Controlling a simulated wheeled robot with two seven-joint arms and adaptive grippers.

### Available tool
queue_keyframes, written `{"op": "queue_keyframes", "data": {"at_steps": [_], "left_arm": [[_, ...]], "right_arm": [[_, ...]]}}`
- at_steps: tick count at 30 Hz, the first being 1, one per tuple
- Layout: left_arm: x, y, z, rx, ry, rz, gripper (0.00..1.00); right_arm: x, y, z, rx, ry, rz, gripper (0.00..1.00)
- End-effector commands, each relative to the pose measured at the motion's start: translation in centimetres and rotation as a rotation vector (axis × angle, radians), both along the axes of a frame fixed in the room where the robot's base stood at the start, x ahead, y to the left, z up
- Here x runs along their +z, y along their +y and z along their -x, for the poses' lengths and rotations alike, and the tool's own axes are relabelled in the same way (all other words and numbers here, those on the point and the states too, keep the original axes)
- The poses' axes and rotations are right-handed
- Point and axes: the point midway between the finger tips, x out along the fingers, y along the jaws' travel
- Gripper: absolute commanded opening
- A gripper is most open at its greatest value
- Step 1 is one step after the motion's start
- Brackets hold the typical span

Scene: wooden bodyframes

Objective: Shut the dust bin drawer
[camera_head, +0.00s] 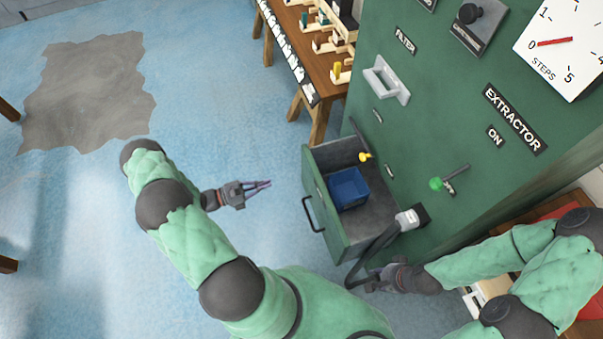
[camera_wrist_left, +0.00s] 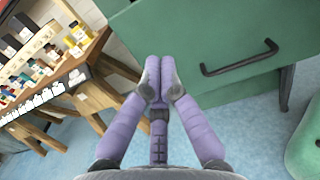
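The dust bin drawer (camera_head: 322,212) stands pulled out of the green cabinet (camera_head: 440,130), with a blue bin (camera_head: 347,187) inside it. Its dark handle (camera_head: 312,214) is on the front and also shows in the left wrist view (camera_wrist_left: 240,60). My left gripper (camera_head: 268,185) is in front of the drawer, to its left, apart from it and empty. In the left wrist view its purple fingers (camera_wrist_left: 158,88) meet at the tips before the green drawer front (camera_wrist_left: 215,40). My right gripper (camera_head: 372,279) is by the drawer's near side, partly hidden by a dark hose; its fingers are unclear.
The dark hose (camera_head: 373,245) runs from the cabinet beside the drawer. A green-knobbed lever (camera_head: 437,184), a grey handle (camera_head: 386,80) and a small yellow item (camera_head: 365,157) are at the cabinet face. A wooden table (camera_head: 318,75) stands behind.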

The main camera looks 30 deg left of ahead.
Motion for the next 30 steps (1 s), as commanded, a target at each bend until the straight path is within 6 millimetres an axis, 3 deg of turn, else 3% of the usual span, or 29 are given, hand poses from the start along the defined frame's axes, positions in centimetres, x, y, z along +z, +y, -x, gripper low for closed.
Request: {"op": "queue_keyframes", "data": {"at_steps": [5, 21, 30], "left_arm": [[0.0, -1.2, -1.3, -0.001, -0.004, 0.003, 0.0], [-0.1, -7.4, -8.6, -0.004, -0.003, 0.001, 0.0], [0.0, -9.0, -10.4, -0.001, -0.001, 0.0, 0.0]], "right_arm": [[-0.4, 0.0, 0.0, 0.0, 0.001, 0.0, 0.34], [-2.4, 0.0, 0.0, 0.0, 0.0, 0.0, 0.34], [-3.0, 0.0, 0.0, 0.0, 0.0, 0.0, 0.34]]}}
